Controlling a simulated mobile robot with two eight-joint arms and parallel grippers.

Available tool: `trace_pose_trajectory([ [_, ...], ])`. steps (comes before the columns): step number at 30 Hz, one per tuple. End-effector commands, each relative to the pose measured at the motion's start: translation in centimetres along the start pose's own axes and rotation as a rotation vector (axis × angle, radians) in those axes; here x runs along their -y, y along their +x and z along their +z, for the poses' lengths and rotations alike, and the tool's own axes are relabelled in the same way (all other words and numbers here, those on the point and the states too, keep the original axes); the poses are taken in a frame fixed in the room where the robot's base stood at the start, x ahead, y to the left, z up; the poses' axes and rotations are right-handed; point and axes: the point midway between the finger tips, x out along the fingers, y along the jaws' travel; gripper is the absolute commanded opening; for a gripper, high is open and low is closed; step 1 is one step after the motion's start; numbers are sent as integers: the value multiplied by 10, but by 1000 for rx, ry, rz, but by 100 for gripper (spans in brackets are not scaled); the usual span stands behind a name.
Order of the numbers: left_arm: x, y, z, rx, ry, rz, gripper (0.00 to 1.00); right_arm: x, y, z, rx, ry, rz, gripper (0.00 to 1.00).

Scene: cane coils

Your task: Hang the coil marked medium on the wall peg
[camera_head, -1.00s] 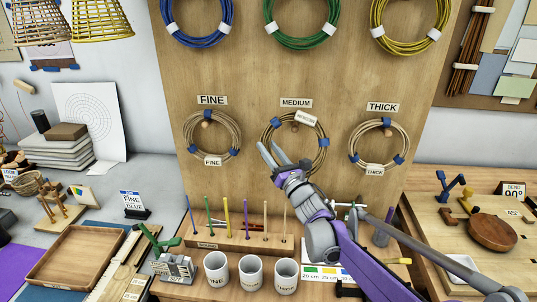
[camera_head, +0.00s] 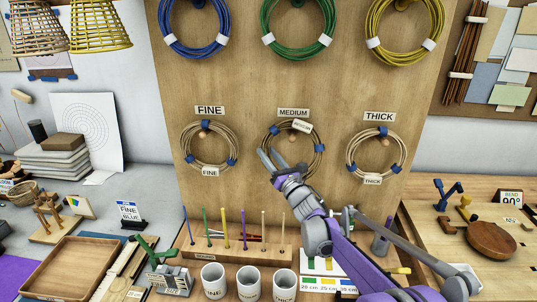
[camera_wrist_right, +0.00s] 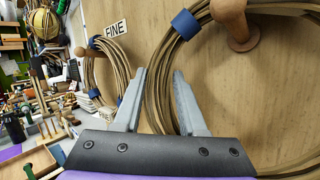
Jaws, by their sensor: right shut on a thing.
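The medium coil (camera_head: 318,165) is a tan cane ring with blue bands and a white tag (camera_head: 302,126). It hangs against the board below the MEDIUM sign (camera_head: 293,113). The wooden wall peg (camera_head: 293,138) shows inside the ring near its top, and also in the right wrist view (camera_wrist_right: 232,22). My right gripper (camera_head: 268,156) is at the coil's left side. In the right wrist view its fingers (camera_wrist_right: 158,100) are shut on the strands of the coil (camera_wrist_right: 163,82). The tag's writing is too small to read. My left gripper is not in view.
The fine coil (camera_head: 228,145) hangs left and the thick coil (camera_head: 402,160) right, close by. Blue, green and yellow coils (camera_head: 300,50) hang above. A rod rack (camera_head: 235,245) and cups (camera_head: 248,283) stand below. A wooden tray (camera_head: 72,268) lies left.

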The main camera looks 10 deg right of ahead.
Motion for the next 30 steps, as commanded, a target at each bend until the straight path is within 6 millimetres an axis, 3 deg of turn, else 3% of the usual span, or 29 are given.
trace_pose_trajectory([
  [13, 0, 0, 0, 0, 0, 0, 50, 0, 0, 0, 0, -1, 0, 0],
  [14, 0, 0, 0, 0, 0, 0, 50, 0, 0, 0, 0, -1, 0, 42],
  [19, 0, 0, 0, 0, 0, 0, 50, 0, 0, 0, 0, 0, 0, 73],
  [30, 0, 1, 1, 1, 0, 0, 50, 0, -4, -1, -1, 0, -1, 76],
])
